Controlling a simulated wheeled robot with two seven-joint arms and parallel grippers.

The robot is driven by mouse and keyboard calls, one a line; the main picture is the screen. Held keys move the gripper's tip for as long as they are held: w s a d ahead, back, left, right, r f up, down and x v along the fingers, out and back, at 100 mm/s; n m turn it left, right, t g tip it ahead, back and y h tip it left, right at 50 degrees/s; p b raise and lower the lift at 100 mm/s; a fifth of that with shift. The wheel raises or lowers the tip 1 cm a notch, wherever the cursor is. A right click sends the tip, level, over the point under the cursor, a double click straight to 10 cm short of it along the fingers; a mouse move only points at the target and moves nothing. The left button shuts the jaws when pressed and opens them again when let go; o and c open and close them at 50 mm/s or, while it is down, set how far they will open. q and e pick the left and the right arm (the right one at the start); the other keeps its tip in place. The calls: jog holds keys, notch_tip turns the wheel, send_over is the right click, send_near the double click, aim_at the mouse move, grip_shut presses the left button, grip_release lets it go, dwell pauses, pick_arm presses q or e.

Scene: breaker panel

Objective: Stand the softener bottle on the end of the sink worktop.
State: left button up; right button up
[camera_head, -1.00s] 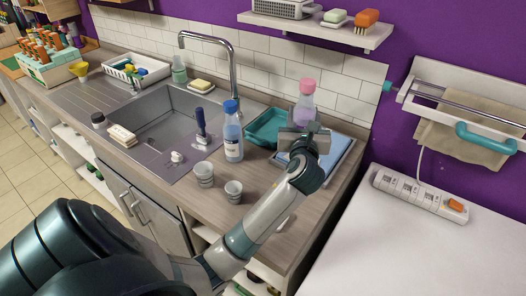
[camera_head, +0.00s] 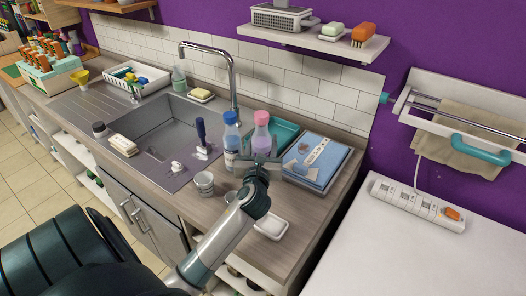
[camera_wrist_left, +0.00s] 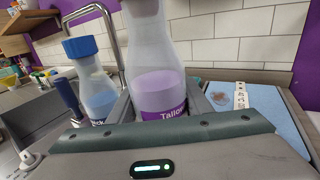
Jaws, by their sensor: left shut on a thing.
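The bottle with a pink cap and pale purple contents (camera_head: 262,136) is in my left gripper (camera_head: 262,162), upright at the right part of the sink worktop (camera_head: 300,215). In the left wrist view the same bottle (camera_wrist_left: 160,85) stands between the fingers, its purple label partly readable as "Tallo". The gripper is shut on it. Its base is hidden behind the gripper, so I cannot tell whether it touches the worktop. A blue-capped bottle (camera_head: 231,140) stands just left of it, very close; it also shows in the wrist view (camera_wrist_left: 92,85). My right gripper is not in view.
A teal tray (camera_head: 286,131) lies behind the held bottle. A tray with a blue cloth (camera_head: 328,172) lies to the right. Grey cups (camera_head: 204,182) stand in front left, and a white dish (camera_head: 271,228) sits near the front edge. The sink (camera_head: 160,125) is further left.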

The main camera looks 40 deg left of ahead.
pick_arm(q)
jog(key=shift+f, duration=1.95)
jog(key=o, duration=1.3)
jog(key=shift+f, duration=0.15)
jog(key=shift+o, duration=0.2)
jog(key=shift+s+d, duration=0.3)
jog(key=shift+s, duration=0.05)
jog(key=b+v, duration=0.2)
jog(key=v, duration=0.8)
jog(key=shift+s+d, duration=0.35)
jog(key=shift+s, duration=0.1)
